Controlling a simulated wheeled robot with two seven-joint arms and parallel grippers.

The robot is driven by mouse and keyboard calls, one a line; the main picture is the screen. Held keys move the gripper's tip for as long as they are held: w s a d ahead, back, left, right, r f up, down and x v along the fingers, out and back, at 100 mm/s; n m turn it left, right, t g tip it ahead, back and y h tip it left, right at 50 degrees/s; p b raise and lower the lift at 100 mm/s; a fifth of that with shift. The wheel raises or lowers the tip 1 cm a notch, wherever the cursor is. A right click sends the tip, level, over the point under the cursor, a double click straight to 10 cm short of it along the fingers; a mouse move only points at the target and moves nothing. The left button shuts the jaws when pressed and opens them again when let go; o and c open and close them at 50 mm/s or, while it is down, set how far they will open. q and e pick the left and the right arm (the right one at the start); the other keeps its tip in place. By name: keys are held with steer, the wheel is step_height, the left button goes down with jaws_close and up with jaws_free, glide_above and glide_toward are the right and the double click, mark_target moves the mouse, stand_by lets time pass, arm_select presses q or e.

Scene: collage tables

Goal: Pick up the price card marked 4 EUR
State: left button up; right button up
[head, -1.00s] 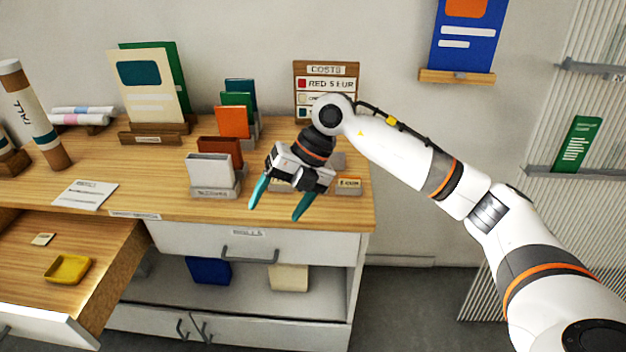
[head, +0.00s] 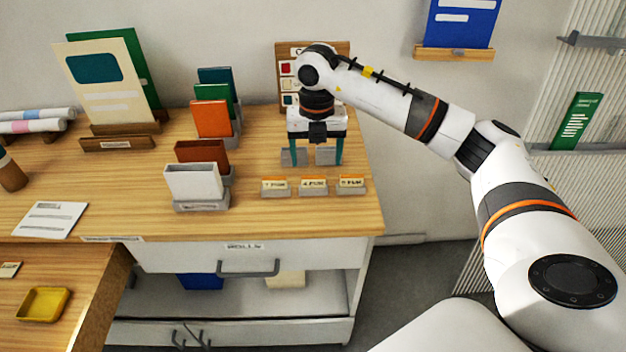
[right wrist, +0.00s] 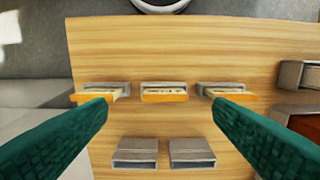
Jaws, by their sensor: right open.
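Three small orange-topped price cards stand in grey holders in a row near the front right of the wooden top. The middle card (head: 313,183) seems to read 4 EUR, though the print is small. The left card (head: 275,184) and right card (head: 351,182) have numbers I cannot read surely. My right gripper (head: 317,172) is open, pointing down behind the row, with its teal fingers apart. In the right wrist view the middle card (right wrist: 164,96) lies between the open fingertips, apart from both; its print is unreadable there. My left gripper is not in view.
Two grey blocks (head: 325,156) stand behind the row, close to my fingers. Coloured cards in holders, including a white one (head: 193,181), stand to the left. A price board (head: 286,50) stands at the back.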

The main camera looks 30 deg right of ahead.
mark_target(313, 176)
steer(key=shift+w+f, duration=0.25)
steer(key=shift+f, duration=0.45)
steer(key=f+p, duration=0.1)
steer(key=f, duration=0.3)
steer(key=shift+w+a+f+p, duration=0.1)
steer(key=shift+w+f+p, duration=0.1)
steer(key=shift+p, duration=0.15)
steer(key=shift+f, duration=0.3)
steer(key=shift+c, duration=0.6)
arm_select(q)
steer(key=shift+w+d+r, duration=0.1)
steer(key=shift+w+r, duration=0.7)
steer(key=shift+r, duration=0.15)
arm_select(e)
steer(key=c, duration=0.9)
